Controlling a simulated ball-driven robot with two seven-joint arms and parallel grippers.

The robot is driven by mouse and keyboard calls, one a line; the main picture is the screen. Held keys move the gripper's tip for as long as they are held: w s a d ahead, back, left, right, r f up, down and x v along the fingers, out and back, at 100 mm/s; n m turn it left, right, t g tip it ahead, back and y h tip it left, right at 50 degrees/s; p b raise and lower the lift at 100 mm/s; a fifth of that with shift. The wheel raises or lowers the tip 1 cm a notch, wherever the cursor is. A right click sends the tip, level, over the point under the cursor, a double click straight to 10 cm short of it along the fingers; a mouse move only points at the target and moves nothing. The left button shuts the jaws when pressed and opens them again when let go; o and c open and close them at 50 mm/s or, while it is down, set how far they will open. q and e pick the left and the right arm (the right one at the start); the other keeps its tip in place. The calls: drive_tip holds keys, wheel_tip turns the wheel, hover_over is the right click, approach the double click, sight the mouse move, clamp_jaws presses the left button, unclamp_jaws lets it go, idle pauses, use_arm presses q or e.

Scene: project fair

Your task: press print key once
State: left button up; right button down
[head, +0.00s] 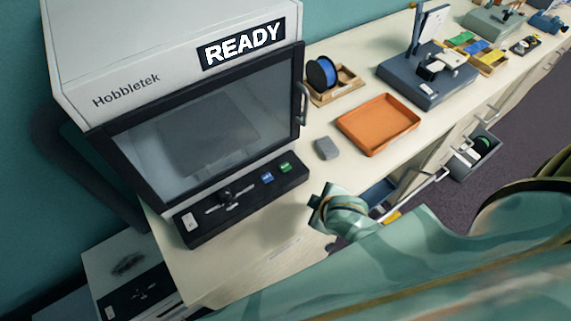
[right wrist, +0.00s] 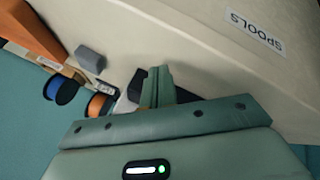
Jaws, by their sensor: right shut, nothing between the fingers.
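The white Hobbletek printer (head: 170,45) stands at the left in the head view, its sign (head: 243,44) reading READY. Its black front panel (head: 240,203) carries a blue key (head: 267,178) and a green key (head: 285,167); their small lettering is too small to read, so I cannot tell which is the print key. My right gripper (head: 315,202) is shut and empty, just right of the panel's right end, apart from both keys. In the right wrist view its closed fingers (right wrist: 158,86) hide part of a dark shape behind them. My left gripper is not in view.
A grey block (head: 326,148), an orange tray (head: 378,125) and a blue spool (head: 321,74) in a wooden holder are on the counter. An open drawer (head: 480,158) juts out at the right. The printer's glazed door (head: 200,135) is shut above the panel.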

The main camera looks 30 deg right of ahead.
drive_tip(key=w+a+r+n+t+y+p, duration=0.1)
drive_tip(key=w+a+r+n+t+y, duration=0.15)
drive_tip(key=w+r, duration=0.55)
wheel_tip(320, 180, up, 6)
drive_tip(key=n+y+p, duration=0.2)
hover_over(289, 168)
drive_tip(key=shift+g, duration=0.35)
drive_tip(key=shift+f+b, duration=0.15)
drive_tip(key=shift+b, duration=0.15)
wheel_tip(289, 168, down, 8)
drive_tip(key=b, duration=0.9)
drive_tip(key=shift+f, duration=0.35)
drive_tip(key=shift+f, duration=0.35)
